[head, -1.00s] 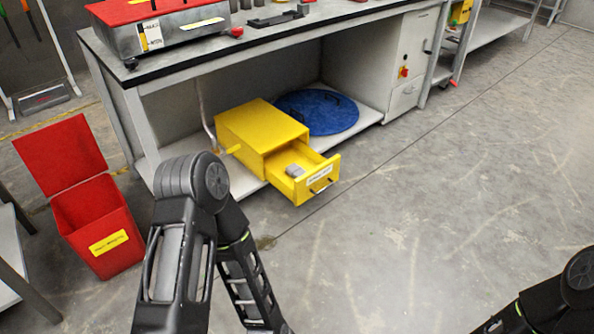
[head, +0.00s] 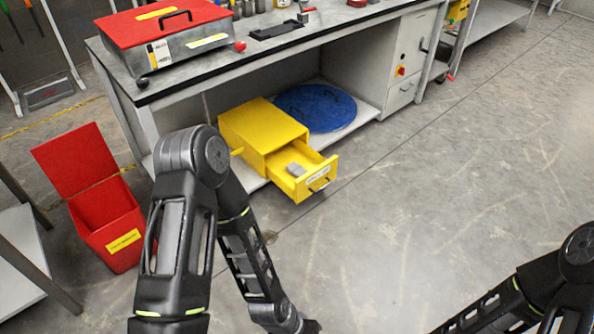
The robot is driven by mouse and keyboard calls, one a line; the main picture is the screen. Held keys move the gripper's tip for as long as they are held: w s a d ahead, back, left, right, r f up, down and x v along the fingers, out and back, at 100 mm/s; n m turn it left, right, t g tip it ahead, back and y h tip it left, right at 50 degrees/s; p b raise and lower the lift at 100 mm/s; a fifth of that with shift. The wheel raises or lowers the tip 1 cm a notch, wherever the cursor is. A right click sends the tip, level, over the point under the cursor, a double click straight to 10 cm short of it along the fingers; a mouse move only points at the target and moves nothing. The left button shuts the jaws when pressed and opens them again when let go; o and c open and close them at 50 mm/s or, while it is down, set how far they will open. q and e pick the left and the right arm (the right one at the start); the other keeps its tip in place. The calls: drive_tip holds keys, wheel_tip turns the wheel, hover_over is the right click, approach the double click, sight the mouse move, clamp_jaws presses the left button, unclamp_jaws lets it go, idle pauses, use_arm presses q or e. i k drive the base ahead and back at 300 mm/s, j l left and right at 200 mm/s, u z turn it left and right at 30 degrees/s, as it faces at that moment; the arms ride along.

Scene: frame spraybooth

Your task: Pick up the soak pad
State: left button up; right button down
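A small grey block-shaped pad (head: 295,169), which looks like the soak pad, lies in the open drawer of a yellow box (head: 262,128). The drawer (head: 320,181) is pulled out toward the front right and has a label and a dark handle on its face. The box stands on the low shelf under the workbench. My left arm comes down at the left of the drawer, with its gripper out of view below the picture's lower edge. My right arm shows at the lower right corner, and its gripper is also out of view.
A blue round lid (head: 316,107) with a handle lies on the shelf behind the yellow box. A red bin (head: 107,222) with its lid up stands at left. The workbench (head: 240,66) overhangs the shelf. The floor (head: 430,190) at right is clear.

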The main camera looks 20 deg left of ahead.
sight(296, 171)
drive_tip(key=i+j, duration=0.15)
drive_tip(key=i, duration=0.4)
drive_tip(key=i+j, duration=0.15)
drive_tip(key=i, duration=0.4)
drive_tip(key=i+j, duration=0.2)
drive_tip(key=i, duration=0.35)
drive_tip(key=i+j+z, duration=0.1)
drive_tip(key=i, duration=0.5)
